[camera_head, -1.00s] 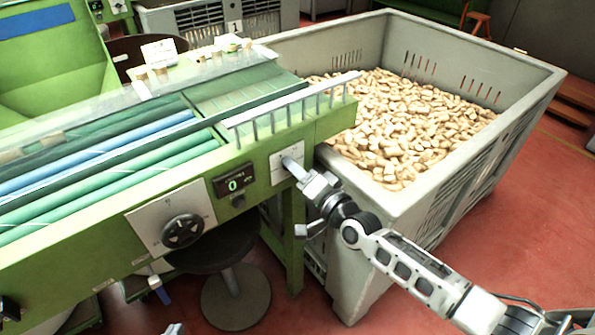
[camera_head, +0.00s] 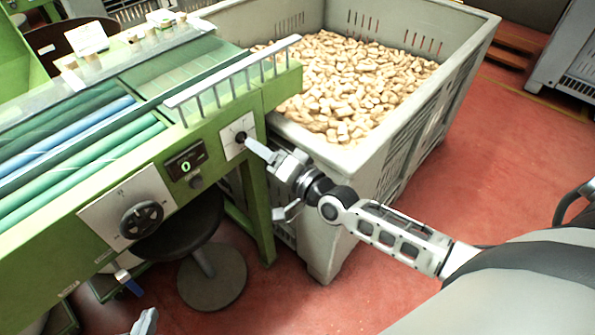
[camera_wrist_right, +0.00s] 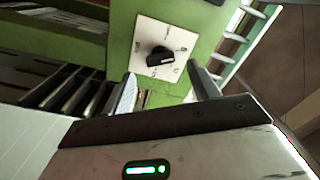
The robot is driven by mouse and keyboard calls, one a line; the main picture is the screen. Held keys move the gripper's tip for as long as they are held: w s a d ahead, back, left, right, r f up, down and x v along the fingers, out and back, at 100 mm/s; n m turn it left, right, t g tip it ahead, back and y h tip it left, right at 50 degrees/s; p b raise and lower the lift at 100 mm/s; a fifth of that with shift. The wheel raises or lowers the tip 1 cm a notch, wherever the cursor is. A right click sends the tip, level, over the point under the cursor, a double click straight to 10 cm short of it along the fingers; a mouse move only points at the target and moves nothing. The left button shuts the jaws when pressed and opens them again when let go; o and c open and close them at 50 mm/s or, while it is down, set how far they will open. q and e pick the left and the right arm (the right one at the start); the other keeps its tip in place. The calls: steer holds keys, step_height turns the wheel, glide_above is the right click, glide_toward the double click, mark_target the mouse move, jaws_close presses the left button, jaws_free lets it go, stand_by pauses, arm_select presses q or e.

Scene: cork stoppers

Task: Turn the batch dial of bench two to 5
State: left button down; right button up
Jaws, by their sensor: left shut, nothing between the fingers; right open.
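A small black dial (camera_head: 241,137) sits on a square white plate (camera_head: 229,131) at the right end of the green bench front. In the right wrist view the dial (camera_wrist_right: 160,56) lies ahead of the fingers; its light mark is toward the right, and the marks around it are too small to read. My right gripper (camera_head: 254,147) is open, its fingertips close in front of the dial; contact cannot be told. My right gripper also shows in the wrist view (camera_wrist_right: 163,90), nothing between its fingers. My left gripper (camera_head: 147,321) is shut and empty at the bottom edge.
A grey crate (camera_head: 390,150) of corks stands right of the bench. A dark stool (camera_head: 212,285) is below. Red floor is open at right.

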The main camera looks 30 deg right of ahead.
steer(key=v, duration=1.1)
steer(key=shift+s, duration=0.25)
steer(key=s+a+f+n+g+h+p, duration=0.1)
steer(key=s+a+f+n+g+h, duration=0.1)
steer(key=s+a+f+n+g, duration=0.3)
steer(key=s+a+n+g, duration=0.1)
steer(key=s+a+n, duration=0.1)
steer(key=s+n, duration=0.2)
steer(key=shift+s+a+f+n+h+p, duration=0.2)
steer(key=shift+s+a+n+h+p, duration=0.15)
steer(key=shift+n, duration=0.25)
